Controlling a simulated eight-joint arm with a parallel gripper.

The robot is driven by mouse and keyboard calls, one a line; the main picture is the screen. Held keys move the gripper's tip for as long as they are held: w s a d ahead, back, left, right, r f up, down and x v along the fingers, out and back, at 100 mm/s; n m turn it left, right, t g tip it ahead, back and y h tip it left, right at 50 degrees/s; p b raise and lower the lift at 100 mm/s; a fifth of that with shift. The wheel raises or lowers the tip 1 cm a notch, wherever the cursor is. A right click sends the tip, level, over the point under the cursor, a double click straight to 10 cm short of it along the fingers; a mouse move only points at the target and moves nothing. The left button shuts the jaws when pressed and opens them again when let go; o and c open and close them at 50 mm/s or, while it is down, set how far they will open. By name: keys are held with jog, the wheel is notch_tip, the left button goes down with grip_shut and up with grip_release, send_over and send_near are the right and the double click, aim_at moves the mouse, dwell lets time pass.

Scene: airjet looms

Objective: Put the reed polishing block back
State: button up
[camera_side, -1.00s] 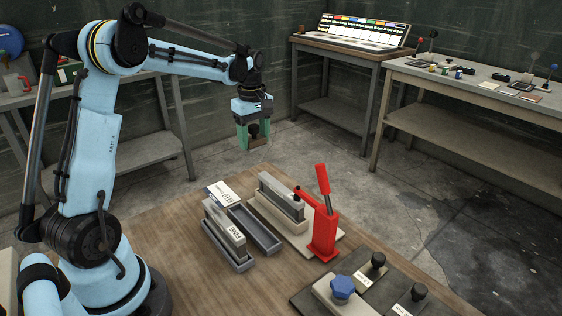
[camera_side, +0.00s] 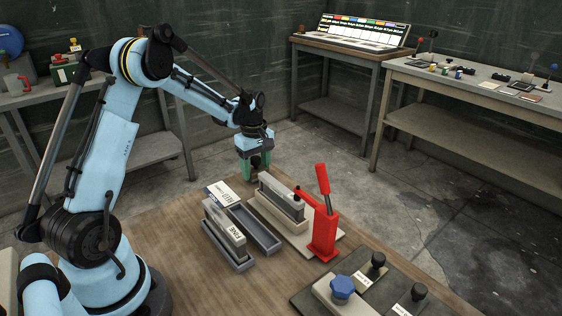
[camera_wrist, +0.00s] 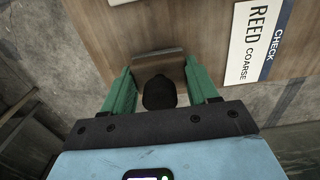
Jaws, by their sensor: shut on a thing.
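My gripper (camera_side: 254,166) has green fingers shut on a dark-knobbed piece (camera_wrist: 160,92). In the wrist view a narrow brownish-grey face (camera_wrist: 160,60) shows just beyond the knob. I cannot read a label on the held piece, so I cannot tell whether it is the reed polishing block. It hangs at the table's far edge, behind the card. A grey block marked FINE (camera_side: 222,221) sits in the left grey tray (camera_side: 240,266). The grey tray beside it (camera_side: 256,230) is empty.
A card reading REED COARSE CHECK (camera_wrist: 258,42) lies at the far edge, also in the side view (camera_side: 221,193). A red toggle clamp (camera_side: 324,225) stands beside a grey bar (camera_side: 280,196) on a pale base. A dark mat with knobs (camera_side: 345,285) lies front right.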

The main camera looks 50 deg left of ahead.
aim_at(256, 159)
jog(key=shift+f, duration=0.4)
jog(key=o, duration=1.2)
jog(key=r, duration=1.2)
jog(key=shift+d+r, duration=0.1)
jog(key=shift+d, duration=0.1)
jog(key=shift+d+r, duration=0.1)
jog(key=shift+r, duration=0.1)
jog(key=s+d+m+t, duration=0.2)
jog(key=s+d+m, duration=0.2)
jog(key=d+m, duration=0.2)
jog(key=s+d+m+t, duration=0.2)
jog(key=s+d+m, duration=0.2)
jog(key=d+m, duration=0.2)
jog(key=s+d+m+t, duration=0.3)
jog(key=s+d+m, duration=0.1)
jog(key=d+m, duration=0.2)
jog(key=shift+s+d+r, duration=0.3)
jog(key=shift+d+r, duration=0.1)
jog(key=shift+d, duration=0.3)
